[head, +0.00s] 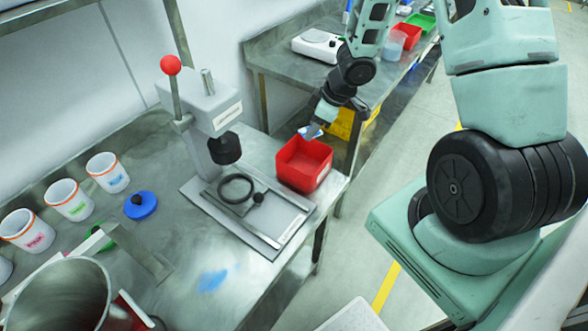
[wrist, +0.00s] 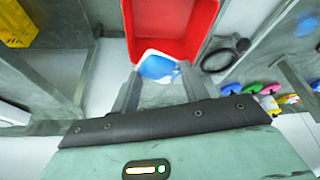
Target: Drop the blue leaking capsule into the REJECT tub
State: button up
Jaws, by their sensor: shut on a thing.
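My gripper (head: 318,122) is shut on the blue leaking capsule (wrist: 157,67), which looks blue and white between the fingertips in the wrist view. The capsule also shows as a small pale blue shape in the head view (head: 311,131). A red open tub (head: 304,163) stands at the bench's right corner; its label is too small to read, so I cannot confirm it says REJECT. The gripper and capsule are at the tub's far edge in the head view. In the wrist view the red tub (wrist: 165,22) lies just beyond the capsule, which overlaps its near end.
A press with a red-knobbed lever (head: 171,66) stands left of the tub, its base plate beside it. Several labelled white cups (head: 68,200), a blue round lid (head: 140,205) and a blue smear (head: 212,280) are on the bench. A second bench with a scale (head: 318,44) stands behind.

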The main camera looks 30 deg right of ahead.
jog(key=shift+a+f, duration=0.1)
jog(key=shift+f, duration=0.05)
notch_tip(320, 180, down, 6)
jog(key=b, duration=0.7)
jog(key=o, duration=1)
jog(key=shift+p+v, duration=4.55)
jog(key=shift+v, duration=4.3)
